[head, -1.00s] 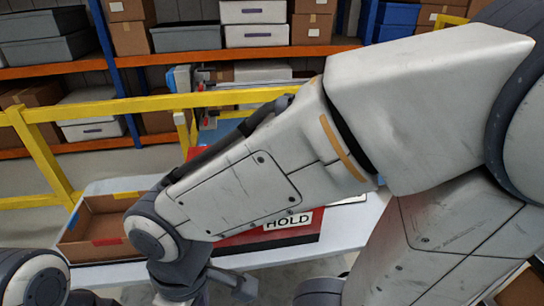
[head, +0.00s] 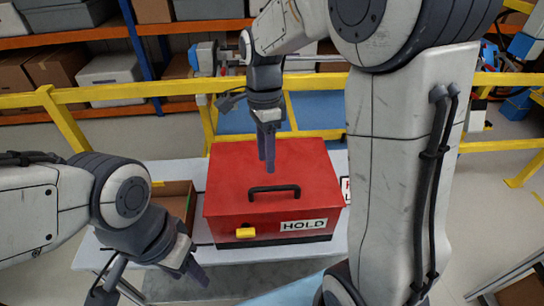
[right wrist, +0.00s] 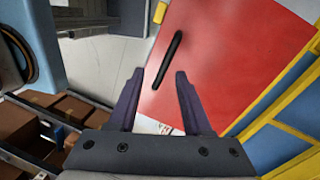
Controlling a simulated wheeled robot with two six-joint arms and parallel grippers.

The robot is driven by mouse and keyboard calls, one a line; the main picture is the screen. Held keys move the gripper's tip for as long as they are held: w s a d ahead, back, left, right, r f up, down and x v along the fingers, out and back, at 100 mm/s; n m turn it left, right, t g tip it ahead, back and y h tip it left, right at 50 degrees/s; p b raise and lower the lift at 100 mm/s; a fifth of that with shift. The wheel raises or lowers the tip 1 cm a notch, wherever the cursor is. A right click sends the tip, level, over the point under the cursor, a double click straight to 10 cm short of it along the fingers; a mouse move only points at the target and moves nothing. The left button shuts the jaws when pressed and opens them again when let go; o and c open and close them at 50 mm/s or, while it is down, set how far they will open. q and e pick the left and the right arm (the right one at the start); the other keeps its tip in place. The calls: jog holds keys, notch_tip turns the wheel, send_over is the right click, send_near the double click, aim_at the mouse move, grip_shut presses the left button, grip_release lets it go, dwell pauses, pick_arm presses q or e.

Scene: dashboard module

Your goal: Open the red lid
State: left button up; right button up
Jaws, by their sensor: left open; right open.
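The red lid (head: 240,172) lies shut on a red box with a white HOLD label (head: 304,225) and a yellow latch (head: 245,232) on its front. A black handle (head: 274,191) stands on the lid. My right gripper (head: 268,165) is open and empty, pointing down above the lid, behind the handle in the head view. In the right wrist view the lid (right wrist: 225,60) fills the upper right, and the handle (right wrist: 168,60) shows just beyond the open fingertips (right wrist: 159,75), apart from them. My left gripper (head: 150,285) is open and empty at the lower left, in front of the table.
The box stands on a pale table (head: 265,254). An open cardboard tray (head: 175,198) is left of it, partly hidden by my left arm. A yellow rail (head: 130,93) and shelves with boxes stand behind. My right arm hides the table's right part.

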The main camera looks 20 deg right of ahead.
jog(key=f+m, duration=0.1)
jog(key=f, duration=0.2)
jog(key=d+f+m+p, duration=0.1)
jog(key=f, duration=0.2)
jog(key=d+f+m+p, duration=0.1)
jog(key=f, duration=0.2)
jog(key=shift+s+d, duration=0.15)
jog(key=shift+s, duration=0.05)
pick_arm(q)
notch_tip(320, 180, up, 3)
jog(key=shift+f, duration=0.15)
pick_arm(e)
grip_shut()
dwell(1.1)
